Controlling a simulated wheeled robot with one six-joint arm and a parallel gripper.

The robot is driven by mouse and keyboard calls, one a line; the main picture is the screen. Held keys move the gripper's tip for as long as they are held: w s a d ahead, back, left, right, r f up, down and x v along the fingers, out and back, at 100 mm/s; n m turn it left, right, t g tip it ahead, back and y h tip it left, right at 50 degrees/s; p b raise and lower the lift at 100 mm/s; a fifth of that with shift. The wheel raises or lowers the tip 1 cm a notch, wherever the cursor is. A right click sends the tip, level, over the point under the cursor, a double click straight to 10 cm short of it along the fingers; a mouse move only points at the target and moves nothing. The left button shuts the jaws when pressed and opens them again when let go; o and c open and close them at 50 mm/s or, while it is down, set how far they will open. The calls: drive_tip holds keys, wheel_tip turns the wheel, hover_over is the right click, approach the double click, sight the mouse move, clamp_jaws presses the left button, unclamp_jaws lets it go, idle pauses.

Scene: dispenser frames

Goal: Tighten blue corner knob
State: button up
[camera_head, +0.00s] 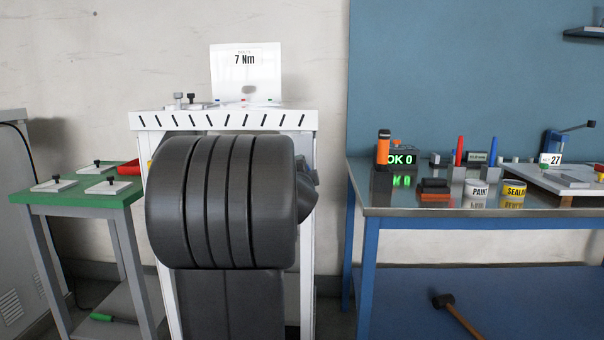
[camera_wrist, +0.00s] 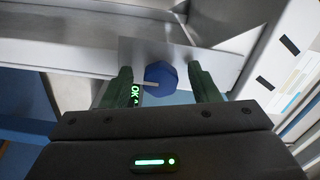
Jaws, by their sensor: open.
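In the wrist view a blue knob (camera_wrist: 164,74) with a faceted edge and a pale pointer mark sits against a grey metal plate (camera_wrist: 205,58). My gripper (camera_wrist: 160,72) is open, with one dark green finger to the left of the knob and one to the right. A small gap seems to show on each side; contact cannot be told. In the head view my own dark arm hides the gripper and this knob.
The white bench (camera_head: 225,120) with a striped front edge carries a "7 Nm" sign (camera_head: 246,72) and small fittings. A green table (camera_head: 78,190) with knobbed plates stands left. A blue-framed bench (camera_head: 430,210) with tools and cans stands right. A hammer (camera_head: 455,312) lies below.

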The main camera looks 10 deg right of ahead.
drive_tip(key=shift+s, duration=0.1)
drive_tip(key=p+v, duration=0.1)
drive_tip(key=v, duration=1.2)
drive_tip(key=shift+s, duration=0.3)
drive_tip(key=shift+a, duration=0.1)
drive_tip(key=x, duration=1.4)
drive_tip(key=shift+b, duration=0.45)
drive_tip(key=shift+s, duration=0.15)
